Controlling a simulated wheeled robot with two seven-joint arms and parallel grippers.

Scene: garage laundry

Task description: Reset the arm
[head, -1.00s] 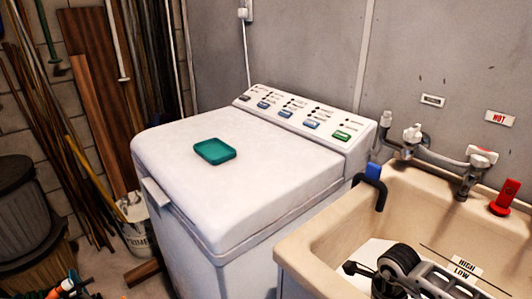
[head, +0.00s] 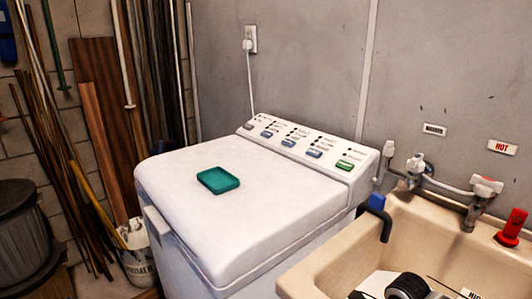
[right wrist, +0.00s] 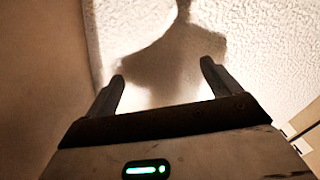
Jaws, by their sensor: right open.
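My right arm (head: 408,287) shows at the bottom edge of the head view, over or inside the beige sink basin; I cannot tell its height. In the right wrist view my right gripper (right wrist: 162,70) is open, its two dark fingers apart with nothing between them. A pale, rough surface (right wrist: 270,35) lies beyond the fingers, with a dark shadow on it. My left gripper is not in view.
A white washing machine (head: 215,225) stands in the middle with a teal tray (head: 218,180) on its lid. The beige sink (head: 335,255) is at right, with taps (head: 415,170) and a red object (head: 512,228) behind. Poles and boards (head: 105,125) lean at left.

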